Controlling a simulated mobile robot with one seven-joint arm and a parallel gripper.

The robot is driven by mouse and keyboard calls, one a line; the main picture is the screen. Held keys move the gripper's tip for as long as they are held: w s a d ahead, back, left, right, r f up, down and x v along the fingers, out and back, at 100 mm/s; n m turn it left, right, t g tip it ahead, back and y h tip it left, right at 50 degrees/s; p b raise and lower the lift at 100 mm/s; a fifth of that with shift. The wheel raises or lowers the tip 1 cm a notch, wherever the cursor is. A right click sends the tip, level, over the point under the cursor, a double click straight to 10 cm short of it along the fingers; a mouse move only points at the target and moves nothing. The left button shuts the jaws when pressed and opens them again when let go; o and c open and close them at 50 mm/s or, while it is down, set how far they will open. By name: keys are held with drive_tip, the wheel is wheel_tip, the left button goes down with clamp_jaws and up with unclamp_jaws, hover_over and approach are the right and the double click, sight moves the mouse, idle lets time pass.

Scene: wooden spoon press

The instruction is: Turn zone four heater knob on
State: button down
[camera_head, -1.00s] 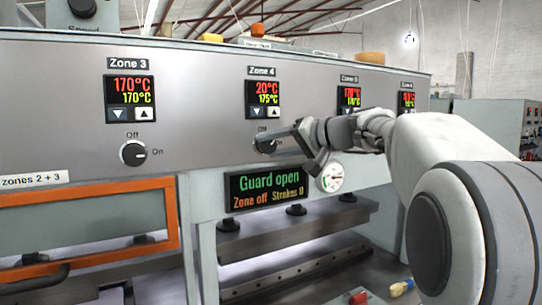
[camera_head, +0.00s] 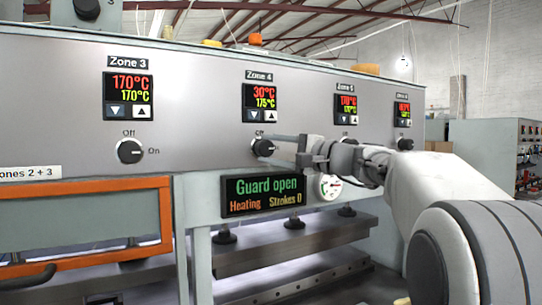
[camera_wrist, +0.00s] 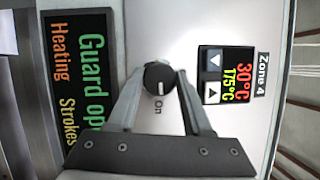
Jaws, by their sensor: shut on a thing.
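The zone four heater knob (camera_head: 263,147) is a round black knob on the grey panel, below the Zone 4 controller (camera_head: 261,101). The wrist view shows the same knob (camera_wrist: 159,78) with its white mark pointing toward the "On" label. My gripper (camera_head: 273,147) is shut on the knob, one finger on each side of it; the fingertips also show in the wrist view (camera_wrist: 160,82). The Zone 4 controller reads 30°C over 175°C. The status display (camera_head: 263,192) reads "Guard open", "Heating" and "Strokes 0".
The Zone 3 knob (camera_head: 130,151) is on the panel to the left. An orange-framed guard (camera_head: 90,222) is at the lower left. Open air lies in front of the panel.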

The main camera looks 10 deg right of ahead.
drive_tip(key=shift+f+m, duration=0.1)
drive_tip(key=shift+m, duration=0.3)
drive_tip(key=shift+c, duration=1.6)
unclamp_jaws()
drive_tip(key=b+v, duration=0.1)
drive_tip(key=v, duration=1.6)
drive_tip(key=shift+s, duration=0.25)
drive_tip(key=shift+f, duration=0.1)
